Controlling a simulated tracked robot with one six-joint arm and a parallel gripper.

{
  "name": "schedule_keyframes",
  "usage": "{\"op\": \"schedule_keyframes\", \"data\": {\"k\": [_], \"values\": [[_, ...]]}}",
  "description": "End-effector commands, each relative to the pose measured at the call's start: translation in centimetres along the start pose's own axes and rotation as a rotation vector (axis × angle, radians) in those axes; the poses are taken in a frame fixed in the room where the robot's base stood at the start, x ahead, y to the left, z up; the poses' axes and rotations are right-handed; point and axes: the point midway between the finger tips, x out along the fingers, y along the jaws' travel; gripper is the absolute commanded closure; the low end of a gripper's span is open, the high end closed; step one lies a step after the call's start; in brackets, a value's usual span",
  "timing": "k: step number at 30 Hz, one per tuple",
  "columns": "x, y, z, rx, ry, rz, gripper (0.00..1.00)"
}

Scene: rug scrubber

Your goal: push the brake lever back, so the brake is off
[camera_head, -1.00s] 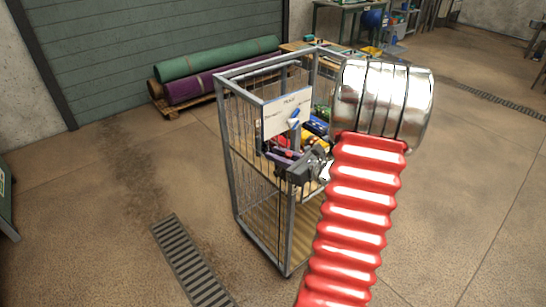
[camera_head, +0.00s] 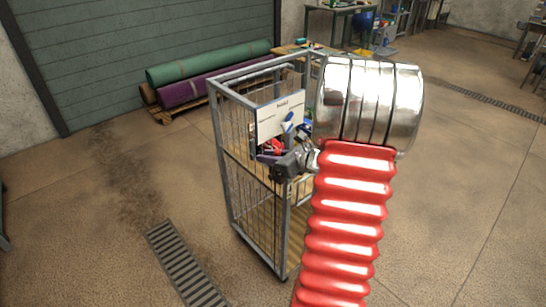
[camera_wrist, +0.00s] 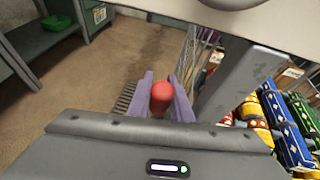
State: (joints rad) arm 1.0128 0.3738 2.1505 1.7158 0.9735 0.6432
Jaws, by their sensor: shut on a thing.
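The brake lever shows a rounded red grip (camera_wrist: 162,93) in the wrist view. My gripper (camera_wrist: 161,100) is shut on it, with one purple finger on each side. The lever's lower part is hidden by the gripper body. In the head view my gripper (camera_head: 272,158) is at the near side of a grey mesh cage trolley (camera_head: 232,160), below a white sign (camera_head: 280,117) with lettering too small to read. A blue and white part (camera_head: 289,125) shows at the sign's right side.
A floor drain grate (camera_head: 185,262) is in front of the trolley. Rolled rugs (camera_head: 208,75) lie behind it. The floor to the left is open.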

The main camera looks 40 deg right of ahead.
Motion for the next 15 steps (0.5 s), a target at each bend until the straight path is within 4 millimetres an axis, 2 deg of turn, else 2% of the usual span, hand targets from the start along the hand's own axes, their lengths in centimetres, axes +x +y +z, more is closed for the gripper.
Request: {"op": "schedule_keyframes", "data": {"k": [1, 11, 12, 15], "values": [[0.25, 0.50, -0.14, 0.001, 0.009, 0.011, 1.00], [0.52, 0.63, -0.02, 0.000, 0.012, 0.015, 1.00], [0.53, 0.63, -0.02, -0.001, 0.012, 0.015, 0.79], [0.53, 0.59, 0.04, -0.002, 0.011, 0.014, 0.74]]}}
